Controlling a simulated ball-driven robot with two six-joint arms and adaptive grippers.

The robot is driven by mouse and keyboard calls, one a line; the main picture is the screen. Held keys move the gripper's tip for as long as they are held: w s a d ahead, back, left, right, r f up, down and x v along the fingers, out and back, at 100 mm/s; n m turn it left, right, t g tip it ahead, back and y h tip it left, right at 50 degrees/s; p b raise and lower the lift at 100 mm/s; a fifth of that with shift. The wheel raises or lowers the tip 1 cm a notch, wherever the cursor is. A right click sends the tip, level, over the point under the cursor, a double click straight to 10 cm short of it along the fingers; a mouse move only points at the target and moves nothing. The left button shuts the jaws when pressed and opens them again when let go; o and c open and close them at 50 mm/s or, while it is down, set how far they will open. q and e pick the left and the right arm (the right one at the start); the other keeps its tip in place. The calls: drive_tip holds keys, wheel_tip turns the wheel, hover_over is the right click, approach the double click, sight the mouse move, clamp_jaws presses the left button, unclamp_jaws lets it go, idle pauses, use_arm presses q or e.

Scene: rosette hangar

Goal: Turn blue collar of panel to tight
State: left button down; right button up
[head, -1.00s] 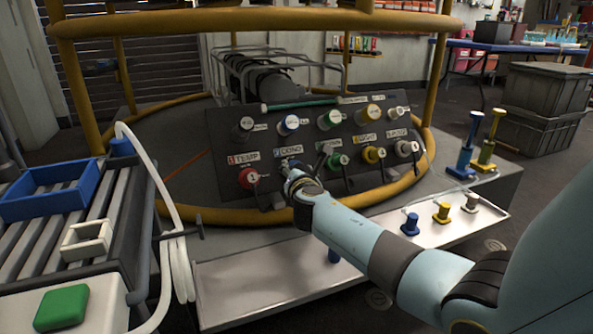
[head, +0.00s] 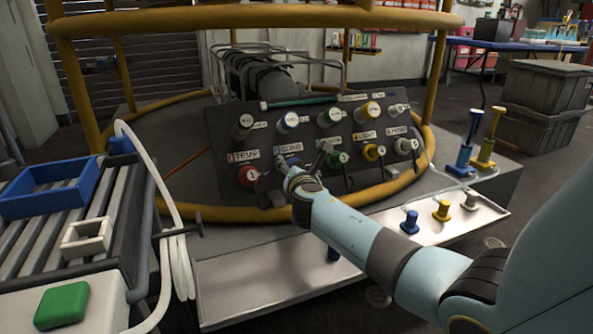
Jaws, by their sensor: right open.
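The dark panel (head: 222,165) stands inside the yellow ring frame, with two rows of coloured round fittings. A blue-ringed fitting (head: 288,121) shows in the upper row. In the lower row, the place under the blue-numbered COND label (head: 289,148) is mostly hidden by my right gripper (head: 303,160), so I cannot see a collar there. My right gripper is open, its fingers spread in front of the panel between the red fitting (head: 248,175) and the green fitting (head: 337,159). I cannot tell whether it touches anything. My left gripper is not in view.
The yellow lower rail (head: 235,215) curves in front of the panel. A pale shelf (head: 235,288) below carries several small coloured plugs. Blue and yellow upright handles (head: 467,150) stand at the right. A slatted bench with a blue tray (head: 45,207) and white hoses is at the left.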

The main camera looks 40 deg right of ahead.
drive_tip(key=v, duration=1.2)
